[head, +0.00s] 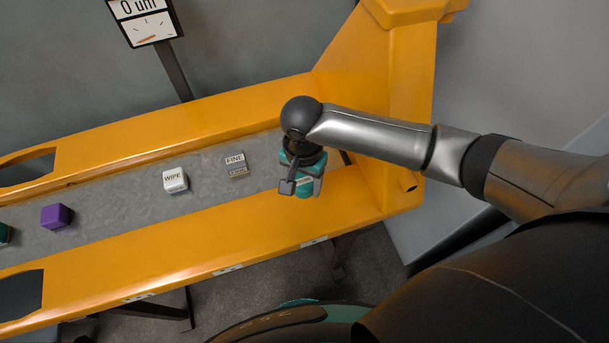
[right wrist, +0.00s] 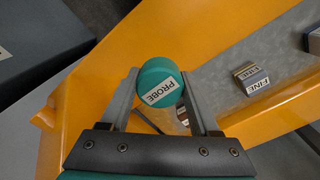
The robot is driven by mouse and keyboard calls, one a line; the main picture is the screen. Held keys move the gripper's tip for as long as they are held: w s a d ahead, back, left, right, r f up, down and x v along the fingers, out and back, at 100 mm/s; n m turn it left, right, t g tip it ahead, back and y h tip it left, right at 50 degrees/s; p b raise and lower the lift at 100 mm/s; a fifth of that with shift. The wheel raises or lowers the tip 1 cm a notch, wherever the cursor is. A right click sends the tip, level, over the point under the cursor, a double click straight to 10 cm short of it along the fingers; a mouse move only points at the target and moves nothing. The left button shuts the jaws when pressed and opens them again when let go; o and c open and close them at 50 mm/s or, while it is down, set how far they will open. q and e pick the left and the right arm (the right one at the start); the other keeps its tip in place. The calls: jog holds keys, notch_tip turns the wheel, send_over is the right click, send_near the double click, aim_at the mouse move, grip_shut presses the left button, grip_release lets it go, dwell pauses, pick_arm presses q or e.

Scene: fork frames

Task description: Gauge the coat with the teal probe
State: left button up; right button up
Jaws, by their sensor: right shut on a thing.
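The teal probe (right wrist: 160,84) is a round-topped cylinder with a white PROBE label in the right wrist view. My right gripper (right wrist: 158,98) is shut on it, one finger on each side. In the head view the right gripper (head: 302,184) hangs at the right end of the grey bed, over the near orange rail, with part of the teal probe (head: 304,188) showing between its fingers. I cannot tell whether the probe touches the orange surface. The gauge display (head: 142,20) at the top left reads 0 um, its needle pointing low left. My left gripper is not in view.
The orange frame (head: 190,248) surrounds a grey bed (head: 110,200). On the bed stand a block labelled FINE (head: 236,165), a white WIPE block (head: 174,180), a purple block (head: 56,216) and a dark green item (head: 5,234) at the left edge. Bare bed lies between them.

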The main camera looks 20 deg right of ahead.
aim_at(304, 209)
jog(key=shift+s+a+f, duration=0.15)
jog(key=shift+s+f, duration=0.25)
jog(key=shift+f, duration=0.25)
notch_tip(304, 209, down, 6)
jog(key=b, duration=0.7)
jog(key=shift+f+b, duration=0.35)
jog(key=shift+f, duration=0.15)
dwell(0.5)
jog(key=shift+s+f+p, duration=0.1)
jog(key=shift+f+p, duration=0.05)
jog(key=shift+p, duration=0.45)
dwell(2.2)
notch_tip(304, 209, up, 7)
jog(key=p, duration=0.9)
dwell(1.3)
